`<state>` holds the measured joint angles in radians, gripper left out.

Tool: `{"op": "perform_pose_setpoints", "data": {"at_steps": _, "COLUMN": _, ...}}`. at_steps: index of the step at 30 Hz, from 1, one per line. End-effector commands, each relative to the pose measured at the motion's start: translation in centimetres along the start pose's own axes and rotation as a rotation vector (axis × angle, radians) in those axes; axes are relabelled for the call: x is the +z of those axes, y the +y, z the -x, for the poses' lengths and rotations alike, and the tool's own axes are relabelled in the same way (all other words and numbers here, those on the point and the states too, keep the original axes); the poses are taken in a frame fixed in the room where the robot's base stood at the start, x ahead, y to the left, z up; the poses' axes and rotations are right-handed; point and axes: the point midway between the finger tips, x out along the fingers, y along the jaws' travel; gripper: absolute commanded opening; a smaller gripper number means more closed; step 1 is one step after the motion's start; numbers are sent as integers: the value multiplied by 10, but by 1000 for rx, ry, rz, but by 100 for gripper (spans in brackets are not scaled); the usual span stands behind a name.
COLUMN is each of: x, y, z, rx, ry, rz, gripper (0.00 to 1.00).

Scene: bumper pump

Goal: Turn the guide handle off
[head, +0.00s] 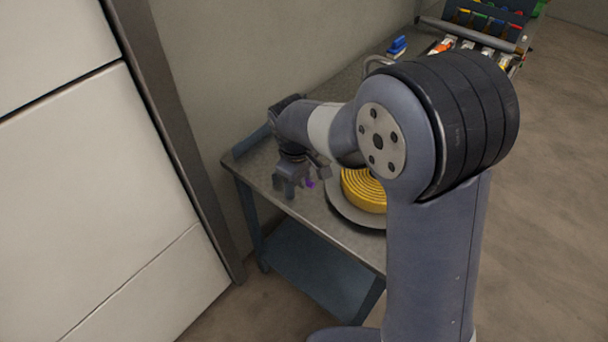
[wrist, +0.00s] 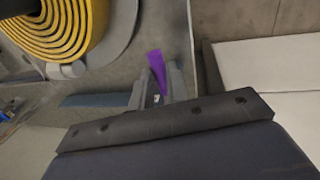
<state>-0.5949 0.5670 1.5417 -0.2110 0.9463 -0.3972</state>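A small purple handle (wrist: 156,68) shows in the wrist view, near the middle, lying between my gripper's two fingers. I take it for the guide handle. In the head view only a bit of the purple handle (head: 310,184) shows, just right of my gripper (head: 287,191). My gripper also shows in the wrist view (wrist: 158,84). Its fingers are apart, one on each side of the handle, with gaps visible. Whether either finger touches the handle I cannot tell. The handle's lower end is partly hidden near the gripper body.
A yellow coiled hose (head: 362,189) on a round grey plate (head: 350,212) sits beside the gripper on the metal table (head: 336,232). A blue object (head: 397,46) and a rack of coloured parts (head: 487,22) stand farther back. A white panel (head: 80,170) is at left.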

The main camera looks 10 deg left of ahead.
Motion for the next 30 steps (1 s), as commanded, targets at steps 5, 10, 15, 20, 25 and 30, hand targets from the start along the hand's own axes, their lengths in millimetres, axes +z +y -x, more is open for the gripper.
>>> {"op": "perform_pose_setpoints", "data": {"at_steps": 5, "x": 0, "y": 0, "z": 0, "rx": 0, "ry": 0, "rz": 0, "gripper": 0}}
{"op": "perform_pose_setpoints", "data": {"at_steps": 10, "x": 0, "y": 0, "z": 0, "rx": 0, "ry": 0, "rz": 0, "gripper": 0}}
{"op": "perform_pose_setpoints", "data": {"at_steps": 15, "x": 0, "y": 0, "z": 0, "rx": 0, "ry": 0, "rz": 0, "gripper": 0}}
{"op": "perform_pose_setpoints", "data": {"at_steps": 20, "x": -1, "y": -2, "z": 0, "rx": 0, "ry": -6, "rz": -32, "gripper": 0}}
{"op": "perform_pose_setpoints", "data": {"at_steps": 25, "x": -1, "y": -4, "z": 1, "rx": 1, "ry": -16, "rz": -83, "gripper": 0}}
{"op": "perform_pose_setpoints", "data": {"at_steps": 30, "x": -1, "y": -4, "z": 1, "rx": 0, "ry": -16, "rz": -84, "gripper": 0}}
